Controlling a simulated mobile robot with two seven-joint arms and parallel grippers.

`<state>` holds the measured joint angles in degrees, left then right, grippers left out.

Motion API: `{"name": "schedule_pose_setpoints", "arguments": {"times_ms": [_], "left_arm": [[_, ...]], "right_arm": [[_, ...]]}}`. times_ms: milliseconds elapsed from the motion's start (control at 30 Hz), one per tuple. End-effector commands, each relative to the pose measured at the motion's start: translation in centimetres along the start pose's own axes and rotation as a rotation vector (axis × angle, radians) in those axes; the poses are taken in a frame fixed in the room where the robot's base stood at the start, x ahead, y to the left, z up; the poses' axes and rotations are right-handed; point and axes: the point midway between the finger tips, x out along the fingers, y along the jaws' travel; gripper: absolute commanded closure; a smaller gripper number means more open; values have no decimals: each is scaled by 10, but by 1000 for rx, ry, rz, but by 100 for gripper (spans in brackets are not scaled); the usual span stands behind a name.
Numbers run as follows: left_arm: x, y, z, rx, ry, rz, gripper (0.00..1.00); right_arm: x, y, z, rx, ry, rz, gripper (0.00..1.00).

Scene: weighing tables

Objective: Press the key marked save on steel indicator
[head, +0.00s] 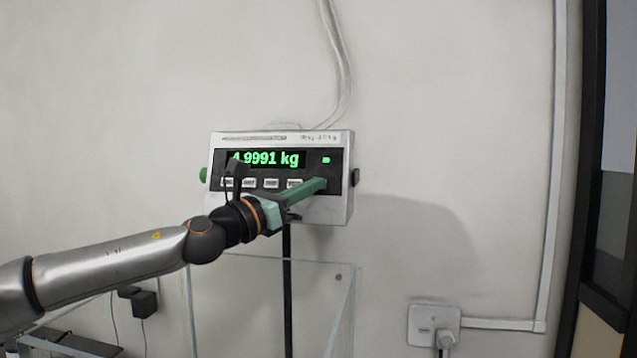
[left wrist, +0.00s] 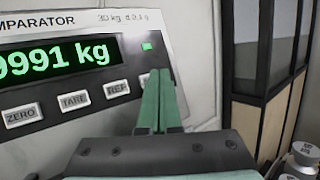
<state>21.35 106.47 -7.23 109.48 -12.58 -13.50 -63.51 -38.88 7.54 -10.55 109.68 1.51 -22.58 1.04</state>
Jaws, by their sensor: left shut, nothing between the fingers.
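The steel indicator (head: 345,207) stands against the wall on a dark post, its green display showing 4.9991 kg in the head view. In the left wrist view its panel (left wrist: 60,132) has keys marked ZERO (left wrist: 20,115), TARE (left wrist: 73,101) and REF (left wrist: 116,88). No key marked save can be read; the fingers hide the panel right of REF. My left gripper (head: 322,184) is shut and empty, its green fingers pointing at the right end of the key row. Its fingertips (left wrist: 160,78) also show in the left wrist view; I cannot tell whether they touch the panel.
A clear-walled box (head: 270,300) stands below the indicator, under my left arm. A wall socket with a plug (head: 434,325) is at the lower right. Metal weights (left wrist: 302,158) show at the lower right of the left wrist view.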

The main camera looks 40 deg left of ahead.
Motion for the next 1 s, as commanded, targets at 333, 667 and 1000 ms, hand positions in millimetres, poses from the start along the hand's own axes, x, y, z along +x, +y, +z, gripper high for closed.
{"name": "schedule_pose_setpoints", "arguments": {"times_ms": [333,667,1000], "left_arm": [[0,0,0,0,0,0,100],[3,2,-2,-1,0,0,100],[6,4,-4,0,0,0,100]], "right_arm": [[0,0,0,0,0,0,21],[-2,0,-2,0,0,0,21],[-3,0,-3,0,0,0,21]]}}
